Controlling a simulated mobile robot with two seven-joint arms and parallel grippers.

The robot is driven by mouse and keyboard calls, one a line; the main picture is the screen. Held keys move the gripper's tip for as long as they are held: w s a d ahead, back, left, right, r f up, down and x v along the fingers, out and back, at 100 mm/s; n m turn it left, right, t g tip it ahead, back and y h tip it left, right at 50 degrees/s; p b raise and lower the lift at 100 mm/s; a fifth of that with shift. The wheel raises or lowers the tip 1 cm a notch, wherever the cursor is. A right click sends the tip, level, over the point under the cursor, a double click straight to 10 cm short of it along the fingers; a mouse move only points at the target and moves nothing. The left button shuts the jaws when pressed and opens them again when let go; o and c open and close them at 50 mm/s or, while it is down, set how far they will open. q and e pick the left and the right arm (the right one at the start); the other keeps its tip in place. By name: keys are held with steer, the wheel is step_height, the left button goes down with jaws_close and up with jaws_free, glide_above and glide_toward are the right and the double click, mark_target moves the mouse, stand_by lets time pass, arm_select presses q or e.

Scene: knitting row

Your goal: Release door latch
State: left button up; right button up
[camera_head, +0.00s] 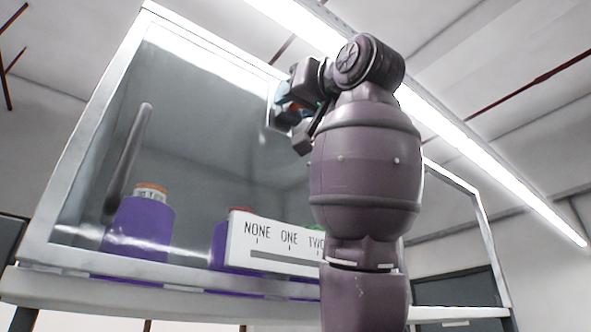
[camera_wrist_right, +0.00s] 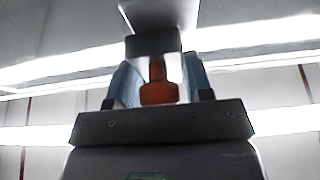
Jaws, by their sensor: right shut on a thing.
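A glass-fronted cabinet with a pale frame (camera_head: 95,120) fills the left and middle of the head view. My right gripper (camera_head: 291,104) is up at the upper right edge of the glass door (camera_head: 205,110), where the latch sits. In the right wrist view, my right gripper (camera_wrist_right: 158,88) has its bluish fingers on both sides of an orange-red latch knob (camera_wrist_right: 158,93) and is shut on it. A dark grey block (camera_wrist_right: 152,42) is just above the knob. In the head view the gripper and wrist hide most of the latch. My left gripper is not in view.
Purple containers (camera_head: 140,225) stand behind the glass. A white sign (camera_head: 275,243) reading NONE, ONE and a partly hidden word is at the lower front. A long grey bar (camera_head: 128,155) slants at the door's left. My right arm covers the cabinet's middle right.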

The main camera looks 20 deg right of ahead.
steer(key=shift+w+a+f, duration=0.1)
steer(key=shift+f, duration=0.05)
steer(key=o, duration=1)
steer(key=shift+s+d+f, duration=0.1)
steer(key=shift+s+d, duration=0.1)
steer(key=shift+s, duration=0.2)
steer(key=b+v, duration=0.2)
steer(key=v, duration=0.8)
steer(key=shift+s+b, duration=0.1)
steer(key=shift+b, duration=0.2)
